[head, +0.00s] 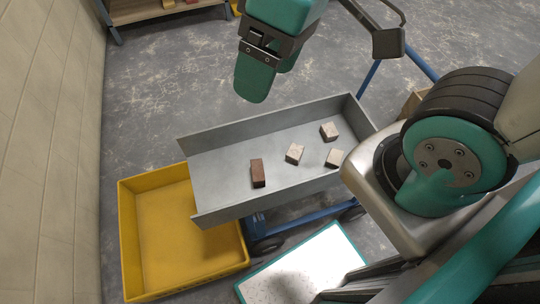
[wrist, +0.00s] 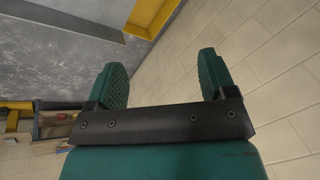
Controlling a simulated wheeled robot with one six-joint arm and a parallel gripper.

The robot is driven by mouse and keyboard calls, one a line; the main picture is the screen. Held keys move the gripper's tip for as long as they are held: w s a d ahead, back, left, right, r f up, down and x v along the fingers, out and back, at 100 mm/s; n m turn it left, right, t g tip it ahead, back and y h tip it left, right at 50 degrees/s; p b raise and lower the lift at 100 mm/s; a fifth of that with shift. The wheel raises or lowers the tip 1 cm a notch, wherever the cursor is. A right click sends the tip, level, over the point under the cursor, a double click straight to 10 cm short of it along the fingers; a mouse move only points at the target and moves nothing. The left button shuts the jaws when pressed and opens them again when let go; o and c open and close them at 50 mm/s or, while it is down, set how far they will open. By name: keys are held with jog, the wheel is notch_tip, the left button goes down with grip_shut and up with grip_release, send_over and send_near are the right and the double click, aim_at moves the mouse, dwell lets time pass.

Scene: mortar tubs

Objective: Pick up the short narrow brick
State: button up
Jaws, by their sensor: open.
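In the head view, several small bricks lie apart in a grey open-ended trough (head: 225,185). One is a dark red-brown brick (head: 258,173), longer than wide. The others are pale: a pinkish brick (head: 294,153), a speckled brick (head: 329,131) at the far right and a beige brick (head: 334,158) nearer the front. I cannot tell for sure which is the short narrow one. My gripper (head: 270,82) hangs above and behind the trough's far wall, away from the bricks. In the wrist view my gripper (wrist: 162,64) has its green fingers wide apart, with nothing between them. No brick shows there.
A yellow tub (head: 185,225), empty, stands below the trough's left end. The trough sits on a blue wheeled frame (head: 300,216). A white, green-edged panel (head: 305,265) lies in front. A pale block wall (head: 50,130) rises at the left.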

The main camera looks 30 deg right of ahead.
jog(key=w+d+f+m+h+b, duration=0.1)
jog(key=w+f+m+b, duration=0.3)
jog(key=f+b, duration=0.55)
jog(key=w+d+f+m+h+b, duration=0.1)
jog(key=w+f+b, duration=0.5)
jog(key=f, duration=0.7)
jog(key=m+h+b, duration=0.2)
jog(key=m+b, duration=0.4)
jog(key=b, duration=1)
send_over(257, 169)
notch_tip(257, 169, down, 23)
jog(key=f+b, duration=0.1)
jog(key=f, duration=0.3)
jog(key=f+b, duration=0.2)
jog(key=f, duration=0.1)
jog(key=f+b, duration=0.1)
jog(key=f, duration=0.3)
jog(key=shift+a+f+b, duration=0.25)
jog(key=shift+f+b, duration=0.1)
jog(key=shift+b, duration=0.05)
jog(key=f+b, duration=0.1)
jog(key=f, duration=0.1)
jog(key=f+b, duration=0.1)
jog(key=f, duration=0.1)
jog(key=f+b, duration=0.1)
jog(key=shift+s+d+f, duration=0.1)
jog(key=shift+d+f, duration=0.2)
jog(key=shift+f, duration=0.1)
jog(key=shift+r, duration=0.1)
jog(key=c, duration=1.3)
